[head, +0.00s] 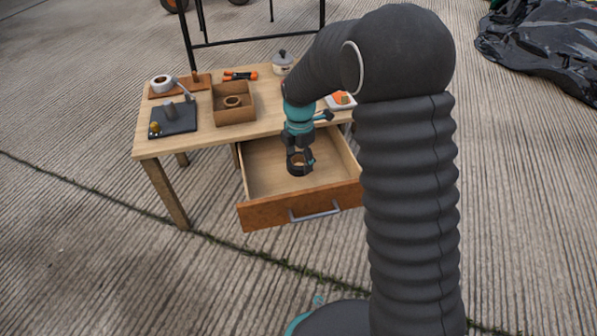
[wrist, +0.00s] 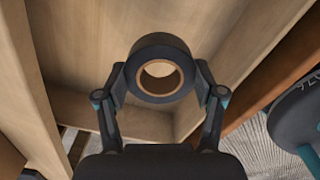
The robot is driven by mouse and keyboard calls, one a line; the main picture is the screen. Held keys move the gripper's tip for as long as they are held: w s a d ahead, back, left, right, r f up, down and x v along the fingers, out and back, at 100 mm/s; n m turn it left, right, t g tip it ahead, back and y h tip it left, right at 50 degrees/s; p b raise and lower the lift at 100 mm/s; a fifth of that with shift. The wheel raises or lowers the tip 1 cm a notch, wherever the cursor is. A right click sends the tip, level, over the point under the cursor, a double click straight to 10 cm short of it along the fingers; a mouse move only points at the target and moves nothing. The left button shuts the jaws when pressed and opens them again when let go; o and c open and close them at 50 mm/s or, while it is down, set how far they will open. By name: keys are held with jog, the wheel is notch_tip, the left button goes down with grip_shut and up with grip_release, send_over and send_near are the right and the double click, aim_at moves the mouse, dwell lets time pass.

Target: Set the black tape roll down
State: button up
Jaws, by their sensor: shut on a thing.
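The black tape roll (head: 298,171) with a brown core is held between the fingers of my gripper (head: 299,160) over the open wooden drawer (head: 263,183). In the wrist view my gripper (wrist: 160,80) is shut on the outer sides of the roll (wrist: 160,45), one finger on each side, and the hole faces the camera. The drawer's pale inside (wrist: 70,50) shows behind it. I cannot tell whether the roll touches the drawer floor.
The drawer sticks out from a wooden table (head: 205,140). On top are a cardboard box (head: 234,116) with a brown ring inside, a dark plate (head: 173,121), a white roll (head: 161,83), orange-handled pliers (head: 241,76), a lidded pot (head: 282,63) and a white dish (head: 340,101).

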aim_at(299, 181)
jog(key=shift+f+b, duration=0.45)
jog(key=shift+f, duration=2.4)
jog(key=shift+f, duration=0.1)
jog(key=shift+f, duration=0.1)
jog(key=o, duration=1.2)
